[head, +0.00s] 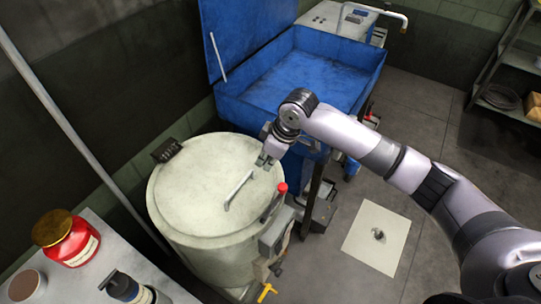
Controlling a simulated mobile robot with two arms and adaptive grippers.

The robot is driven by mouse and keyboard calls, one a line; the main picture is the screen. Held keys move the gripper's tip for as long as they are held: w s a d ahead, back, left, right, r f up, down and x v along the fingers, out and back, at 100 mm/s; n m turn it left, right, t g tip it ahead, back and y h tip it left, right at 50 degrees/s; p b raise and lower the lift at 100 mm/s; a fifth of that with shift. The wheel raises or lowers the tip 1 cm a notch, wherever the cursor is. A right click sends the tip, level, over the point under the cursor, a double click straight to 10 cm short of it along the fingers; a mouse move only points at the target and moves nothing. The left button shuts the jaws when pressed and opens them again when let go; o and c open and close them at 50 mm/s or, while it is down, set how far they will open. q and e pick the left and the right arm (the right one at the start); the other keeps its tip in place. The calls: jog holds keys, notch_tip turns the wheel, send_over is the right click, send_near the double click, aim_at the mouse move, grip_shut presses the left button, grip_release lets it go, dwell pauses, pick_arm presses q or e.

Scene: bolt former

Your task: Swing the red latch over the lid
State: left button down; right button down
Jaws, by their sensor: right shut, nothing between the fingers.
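The lid (195,190) lies flat on top of a pale round drum (190,245), with a bar handle (239,190) on it. The red latch (281,188) has a red knob at the top of a dark lever and stands at the lid's right rim, above a grey box on the drum's side. My right gripper (263,161) is shut and empty over the lid's back right edge, close to the far end of the handle and up and left of the red knob. Whether it touches the handle I cannot tell. My left gripper is not in view.
A dark hinge (167,151) sits at the lid's back left. A blue open-lidded tank (305,75) stands behind the drum. A table (90,275) with a red jar (66,238) is at the lower left. Open floor with a pale plate (377,237) lies to the right.

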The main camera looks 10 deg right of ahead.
aim_at(274, 203)
jog(key=x, duration=0.5)
jog(key=shift+a+f+p, duration=0.15)
jog(key=shift+f+p, duration=0.2)
jog(key=s+d+p, duration=0.1)
jog(key=s+d, duration=0.1)
jog(key=d, duration=0.1)
jog(key=shift+p, duration=0.35)
jog(key=shift+s+d+f, duration=0.1)
jog(key=shift+s+d, duration=0.1)
jog(key=shift+d, duration=0.1)
jog(key=shift+w+a, duration=0.1)
